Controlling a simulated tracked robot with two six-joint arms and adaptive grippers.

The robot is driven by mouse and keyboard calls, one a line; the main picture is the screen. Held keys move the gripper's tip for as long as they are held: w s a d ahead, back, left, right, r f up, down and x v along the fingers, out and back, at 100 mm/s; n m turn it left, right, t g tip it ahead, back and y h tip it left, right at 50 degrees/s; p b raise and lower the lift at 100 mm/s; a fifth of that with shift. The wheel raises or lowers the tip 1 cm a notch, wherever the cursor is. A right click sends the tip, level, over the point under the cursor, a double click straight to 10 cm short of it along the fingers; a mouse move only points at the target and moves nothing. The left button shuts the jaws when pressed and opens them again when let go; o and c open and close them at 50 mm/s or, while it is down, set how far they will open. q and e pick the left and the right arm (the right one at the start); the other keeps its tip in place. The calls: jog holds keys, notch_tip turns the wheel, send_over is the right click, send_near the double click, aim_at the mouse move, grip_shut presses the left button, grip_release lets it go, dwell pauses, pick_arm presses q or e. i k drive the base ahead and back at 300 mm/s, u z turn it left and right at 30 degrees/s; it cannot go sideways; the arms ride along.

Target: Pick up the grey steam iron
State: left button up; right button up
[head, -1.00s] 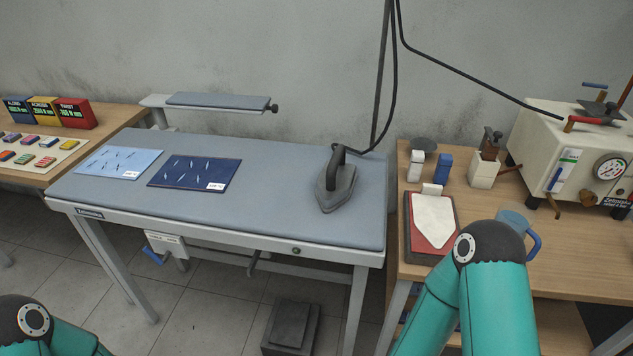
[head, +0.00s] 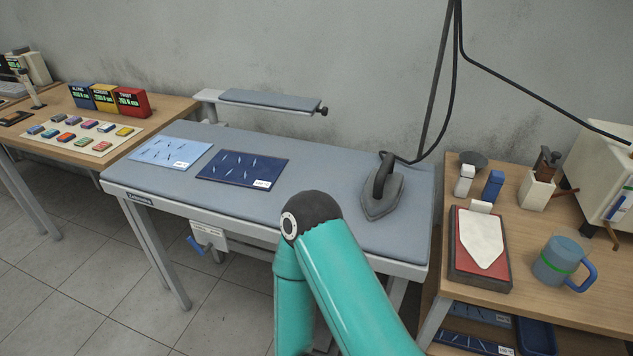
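The grey steam iron (head: 382,194) rests flat on the right end of the grey padded ironing table (head: 330,190). Its dark handle is on top, and a black cord rises from it past a pole. A teal arm of mine stands in the foreground, with its dark joint in front of the table's front edge, to the left of and nearer than the iron. No gripper fingers show in the head view. Nothing holds the iron.
A light blue card (head: 170,153) and a navy card (head: 242,168) lie on the table. To the right, a wooden bench holds a red pad (head: 462,262) with a white sole shape and a blue-grey mug (head: 560,262). Coloured boxes (head: 132,103) stand on the left bench.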

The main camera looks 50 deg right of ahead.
aim_at(382, 191)
jog(key=u, duration=0.35)
jog(key=k, duration=1.5)
jog(key=z, duration=0.9)
jog(key=i, duration=0.85)
jog(key=z, duration=0.05)
